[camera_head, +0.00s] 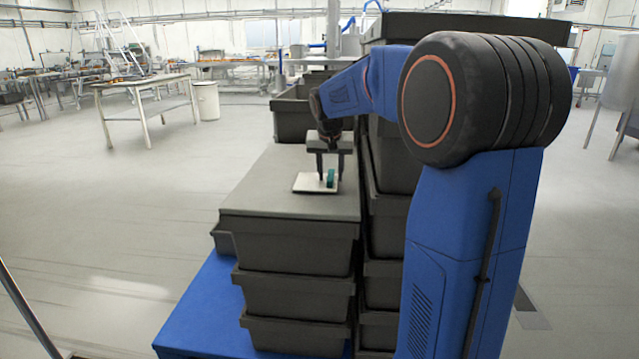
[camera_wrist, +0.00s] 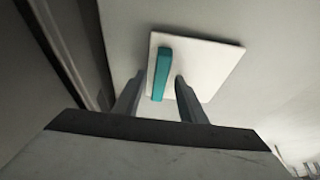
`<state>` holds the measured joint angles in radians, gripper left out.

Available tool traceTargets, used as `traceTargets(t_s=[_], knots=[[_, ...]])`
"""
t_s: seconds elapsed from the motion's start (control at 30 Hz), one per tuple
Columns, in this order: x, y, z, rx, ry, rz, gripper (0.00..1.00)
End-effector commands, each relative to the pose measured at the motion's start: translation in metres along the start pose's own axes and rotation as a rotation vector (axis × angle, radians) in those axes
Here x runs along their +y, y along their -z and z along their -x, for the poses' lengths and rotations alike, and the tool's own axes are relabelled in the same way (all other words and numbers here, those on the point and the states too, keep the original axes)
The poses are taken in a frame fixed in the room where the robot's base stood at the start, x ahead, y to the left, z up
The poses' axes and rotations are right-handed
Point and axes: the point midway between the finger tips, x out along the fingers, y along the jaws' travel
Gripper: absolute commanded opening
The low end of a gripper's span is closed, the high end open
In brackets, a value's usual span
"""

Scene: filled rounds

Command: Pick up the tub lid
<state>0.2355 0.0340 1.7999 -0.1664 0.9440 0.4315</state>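The tub lid (camera_head: 304,183) is a flat, square white plate with an upright teal grip bar (camera_head: 331,177) on it. It lies on the grey top of a stack of dark crates. In the wrist view the white lid (camera_wrist: 208,66) and its teal bar (camera_wrist: 161,75) show just beyond my fingertips. My gripper (camera_head: 329,178) is open above the lid, fingers pointing down. In the wrist view my gripper (camera_wrist: 160,82) has one finger on each side of the teal bar, with gaps visible. I cannot tell exactly how low the fingertips are relative to the bar.
The grey crate top (camera_head: 270,198) is otherwise clear around the lid. Taller stacked dark crates (camera_head: 392,165) stand close on the right. An open dark crate (camera_head: 292,118) stands behind. The stacks rest on a blue base (camera_head: 205,318). Open floor lies to the left.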

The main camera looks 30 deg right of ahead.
Motion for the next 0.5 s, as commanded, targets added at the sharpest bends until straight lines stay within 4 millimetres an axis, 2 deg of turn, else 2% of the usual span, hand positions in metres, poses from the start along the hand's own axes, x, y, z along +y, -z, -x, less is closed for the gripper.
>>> traceTargets(t_s=[0.03, 0.2, 0.5], knots=[[0.0, -0.0003, -0.0007, 0.0, 0.0, 0.0, 0.38], [0.0, -0.0002, -0.0004, 0.0, 0.0, 0.0, 0.0], [0.0, 0.0001, 0.0003, 0.0, 0.0, 0.0, 0.0]])
